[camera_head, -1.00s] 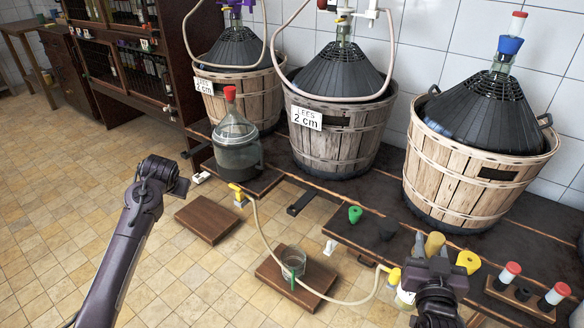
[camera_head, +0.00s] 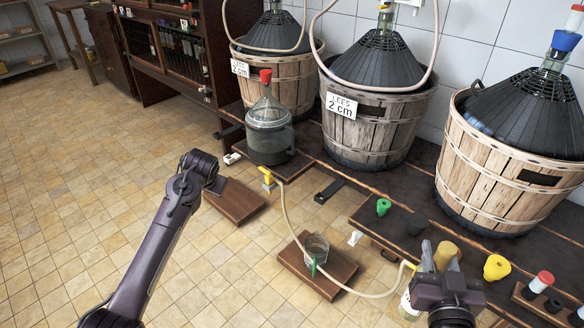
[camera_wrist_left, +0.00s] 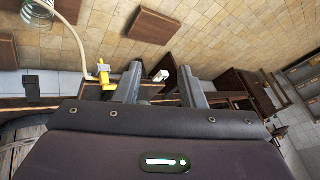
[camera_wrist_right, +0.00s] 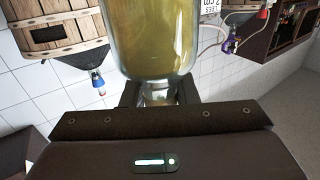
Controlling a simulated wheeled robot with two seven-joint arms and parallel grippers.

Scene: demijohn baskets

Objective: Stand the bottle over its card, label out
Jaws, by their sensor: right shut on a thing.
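My right gripper (camera_head: 430,270) is at the lower right of the head view, in front of the low bench. It is shut on a glass bottle (camera_wrist_right: 158,35) of yellow-green liquid, which fills the top middle of the right wrist view. In the head view only a pale, partly labelled sliver of the bottle (camera_head: 407,306) shows left of the gripper. I cannot tell which way the label faces. My left gripper (camera_wrist_left: 160,90) is open and empty, its fingers apart above the floor near the bench. I cannot identify the bottle's card; small white pieces (camera_head: 232,158) (camera_head: 355,238) lie at the bench edge.
Basketed demijohns (camera_head: 515,175) stand along the wall on the dark bench. A smaller red-capped demijohn (camera_head: 269,130) stands at its front. A hose (camera_head: 289,220), a glass jar (camera_head: 316,249) on a wooden block (camera_head: 330,280), and another block (camera_head: 235,201) lie ahead. The left floor is clear.

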